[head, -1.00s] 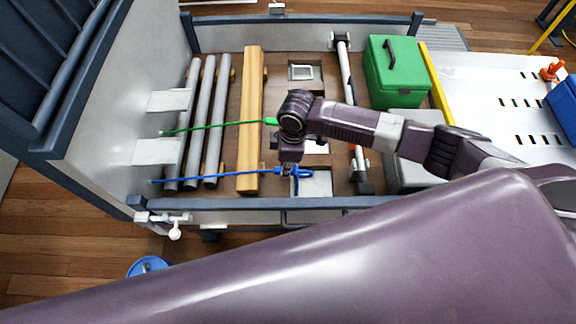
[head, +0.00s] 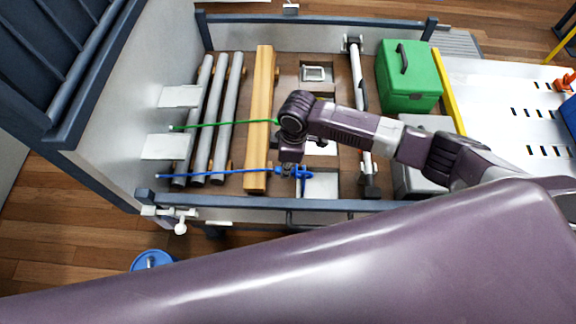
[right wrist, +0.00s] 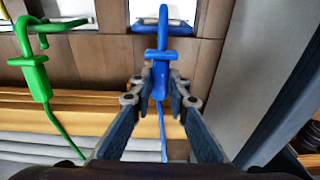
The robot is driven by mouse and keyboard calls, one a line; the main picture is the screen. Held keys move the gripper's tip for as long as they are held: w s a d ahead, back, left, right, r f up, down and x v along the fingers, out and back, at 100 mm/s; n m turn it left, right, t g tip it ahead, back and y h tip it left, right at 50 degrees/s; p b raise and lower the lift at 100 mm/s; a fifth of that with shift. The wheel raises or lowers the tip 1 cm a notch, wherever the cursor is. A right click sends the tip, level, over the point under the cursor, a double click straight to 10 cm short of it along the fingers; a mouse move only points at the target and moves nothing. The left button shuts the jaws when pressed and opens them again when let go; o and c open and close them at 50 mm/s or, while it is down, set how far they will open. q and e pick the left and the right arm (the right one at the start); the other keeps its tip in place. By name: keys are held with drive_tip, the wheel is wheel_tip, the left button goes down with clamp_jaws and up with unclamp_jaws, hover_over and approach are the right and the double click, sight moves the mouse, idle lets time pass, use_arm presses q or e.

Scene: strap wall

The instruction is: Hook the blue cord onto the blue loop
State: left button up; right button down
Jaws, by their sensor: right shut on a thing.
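The blue cord (head: 215,174) runs from the left side wall across the grey pipes and wooden beam to my right gripper (head: 293,170). In the right wrist view my right gripper (right wrist: 159,88) is shut on the cord's blue hook handle (right wrist: 158,78). The hook's tip points to the top of that view, over a pale plate. A blue bar beside the tip (right wrist: 180,28) looks like part of the blue loop. I cannot tell whether hook and loop are engaged. My left gripper is out of view; my large purple arm link crosses the foreground.
A green cord (head: 225,123) runs parallel, with its green hook (right wrist: 37,75) at a green bar. Grey pipes (head: 215,120), a wooden beam (head: 260,110), a green box (head: 409,85) and a dark front rail (head: 250,201) surround the work area.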

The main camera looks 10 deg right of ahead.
drive_tip(key=shift+w+a, duration=0.1)
drive_tip(key=shift+a, duration=0.2)
drive_tip(key=c, duration=1.8)
unclamp_jaws()
drive_tip(key=shift+o, duration=0.2)
drive_tip(key=shift+a, duration=0.1)
wheel_tip(320, 180, up, 12)
drive_tip(key=d, duration=0.1)
drive_tip(key=shift+d, duration=0.15)
drive_tip(key=shift+s, duration=0.2)
